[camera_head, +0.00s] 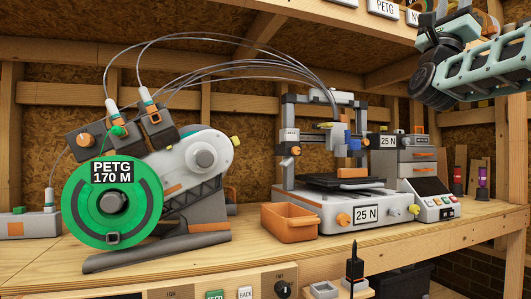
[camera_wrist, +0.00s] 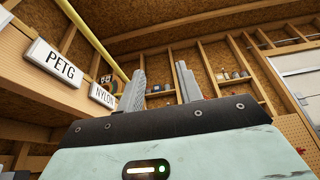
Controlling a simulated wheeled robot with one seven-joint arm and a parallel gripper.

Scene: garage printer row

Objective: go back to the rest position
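My gripper (camera_wrist: 160,80) shows in the wrist view with its two grey fingers apart and nothing between them. It is raised and faces the upper walls and shelves of the garage, away from the workbench. In the head view my pale green arm fills the upper right corner, above the bench. The fingers cannot be made out there.
The bench (camera_head: 285,243) holds a green PETG spool (camera_head: 148,200), a 3D printer (camera_head: 340,212), an orange bin (camera_head: 289,222) and a grey control unit (camera_head: 418,170). Shelf labels PETG (camera_wrist: 54,61) and NYLON (camera_wrist: 103,96) are at left in the wrist view.

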